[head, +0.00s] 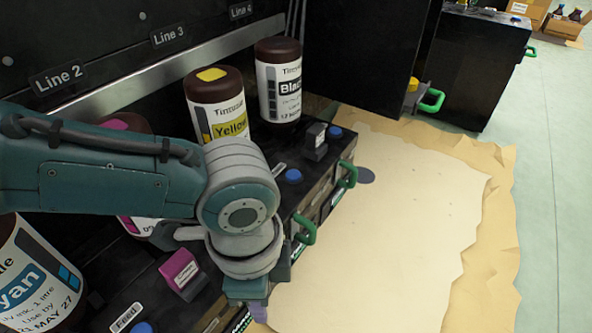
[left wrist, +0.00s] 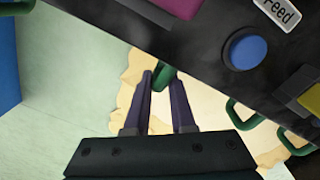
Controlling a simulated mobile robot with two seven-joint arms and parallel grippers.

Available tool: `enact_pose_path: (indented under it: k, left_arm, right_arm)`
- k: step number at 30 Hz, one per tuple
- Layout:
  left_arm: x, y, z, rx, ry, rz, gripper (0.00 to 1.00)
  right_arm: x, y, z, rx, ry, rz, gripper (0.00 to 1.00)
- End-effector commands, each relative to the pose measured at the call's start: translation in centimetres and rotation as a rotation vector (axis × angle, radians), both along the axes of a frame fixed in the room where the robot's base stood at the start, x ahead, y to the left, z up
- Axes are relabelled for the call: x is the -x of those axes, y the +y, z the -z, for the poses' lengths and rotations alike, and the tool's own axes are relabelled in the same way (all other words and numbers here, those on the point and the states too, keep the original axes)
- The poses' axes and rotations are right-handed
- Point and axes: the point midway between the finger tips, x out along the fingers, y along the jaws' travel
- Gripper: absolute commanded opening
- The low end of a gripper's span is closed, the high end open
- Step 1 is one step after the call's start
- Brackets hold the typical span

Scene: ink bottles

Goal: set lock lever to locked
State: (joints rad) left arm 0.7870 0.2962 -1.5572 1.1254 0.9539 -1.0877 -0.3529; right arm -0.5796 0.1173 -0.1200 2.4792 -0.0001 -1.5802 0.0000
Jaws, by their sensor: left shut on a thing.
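Green loop-shaped levers stick out from the front of the black ink units; one lever (left wrist: 163,78) shows between the tips of my left gripper's fingers in the left wrist view. My left gripper (left wrist: 164,92) has dark purple fingers, shut on this lever with a gap between them. In the head view, my left gripper (head: 260,312) points down at the front edge of the units near the magenta block (head: 180,270); my arm hides the held lever there. Two free levers (head: 305,230) and (head: 348,175) are further right. My right gripper is out of view.
Ink bottles stand behind on the units: yellow (head: 215,100), black (head: 279,80) and cyan (head: 35,275); a magenta one is partly behind my arm. A blue button (left wrist: 245,50) is close to the held lever. Paper sheeting (head: 390,230) covers the open floor in front.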

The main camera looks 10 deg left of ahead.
Motion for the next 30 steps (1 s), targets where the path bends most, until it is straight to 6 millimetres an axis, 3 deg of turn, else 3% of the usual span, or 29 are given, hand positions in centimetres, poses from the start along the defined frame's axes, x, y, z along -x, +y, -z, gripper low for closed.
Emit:
enact_pose_path:
  k: [1, 4, 15, 16, 21, 30]
  left_arm:
    - [1.0, 0.4, -0.6, -0.003, 0.008, -0.004, 0.00]
    - [2.0, 0.8, -0.4, -0.003, 0.007, -0.005, 0.00]
    - [2.5, 1.0, 0.0, -0.004, 0.006, -0.003, 0.00]
    - [2.5, 1.0, 0.0, -0.004, 0.006, -0.003, 0.26]
    - [2.5, 1.0, 0.0, -0.005, 0.006, -0.003, 0.45]
    - [2.4, 1.0, 0.0, -0.004, 0.005, -0.002, 0.46]
  right_arm:
    - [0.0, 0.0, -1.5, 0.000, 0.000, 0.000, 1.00]
    - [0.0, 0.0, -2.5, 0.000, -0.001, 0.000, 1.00]
    - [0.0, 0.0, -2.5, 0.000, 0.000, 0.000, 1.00]
    - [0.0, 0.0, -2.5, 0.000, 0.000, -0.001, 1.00]
    - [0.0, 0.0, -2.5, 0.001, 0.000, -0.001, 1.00]
    - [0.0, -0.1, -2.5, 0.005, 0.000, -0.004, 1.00]
